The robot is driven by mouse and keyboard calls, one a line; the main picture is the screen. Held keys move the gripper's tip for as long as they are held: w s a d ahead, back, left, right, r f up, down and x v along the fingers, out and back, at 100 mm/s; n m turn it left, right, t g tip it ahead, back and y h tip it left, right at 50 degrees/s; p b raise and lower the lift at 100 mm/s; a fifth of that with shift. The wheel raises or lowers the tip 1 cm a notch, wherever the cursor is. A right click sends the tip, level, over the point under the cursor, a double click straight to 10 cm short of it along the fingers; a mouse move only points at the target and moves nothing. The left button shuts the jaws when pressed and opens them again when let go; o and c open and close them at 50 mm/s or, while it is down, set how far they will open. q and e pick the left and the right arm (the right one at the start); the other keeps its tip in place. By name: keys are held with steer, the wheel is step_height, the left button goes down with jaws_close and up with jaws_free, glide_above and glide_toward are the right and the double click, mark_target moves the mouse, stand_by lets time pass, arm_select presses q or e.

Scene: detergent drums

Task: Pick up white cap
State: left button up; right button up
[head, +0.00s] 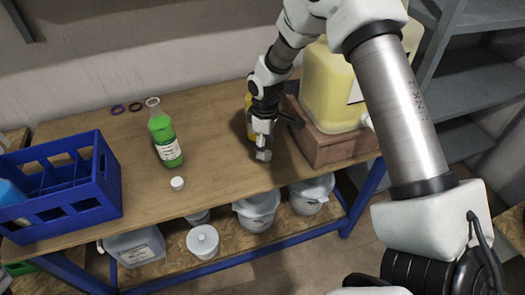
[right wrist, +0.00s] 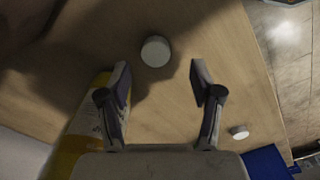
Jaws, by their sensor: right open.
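One white cap (head: 263,155) lies on the wooden table just below my right gripper (head: 262,141). In the right wrist view this cap (right wrist: 155,51) lies a little beyond the fingertips, within the gap between the fingers. The right gripper (right wrist: 160,82) is open and empty, pointing down. A second white cap (head: 177,183) lies nearer the front edge, right of the blue crate. It also shows small at the lower right of the right wrist view (right wrist: 239,132). My left gripper is not in view.
A yellow bottle (right wrist: 85,145) stands close to the right gripper, partly hidden in the head view. A yellow drum (head: 325,90) sits on a brown block (head: 335,150) to the right. A green bottle (head: 164,135) and blue crate (head: 105,190) stand left. White tubs are on the lower shelf.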

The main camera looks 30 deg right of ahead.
mark_target(267, 153)
steer(key=f, duration=0.2)
steer(key=d+f, duration=0.1)
steer(key=shift+w+f, duration=0.2)
steer(key=shift+f, duration=0.2)
steer(key=shift+s+a+r, duration=0.15)
steer(key=shift+a+r, duration=0.05)
steer(key=shift+c, duration=0.3)
steer(key=shift+f, duration=0.1)
steer(key=c, duration=0.7)
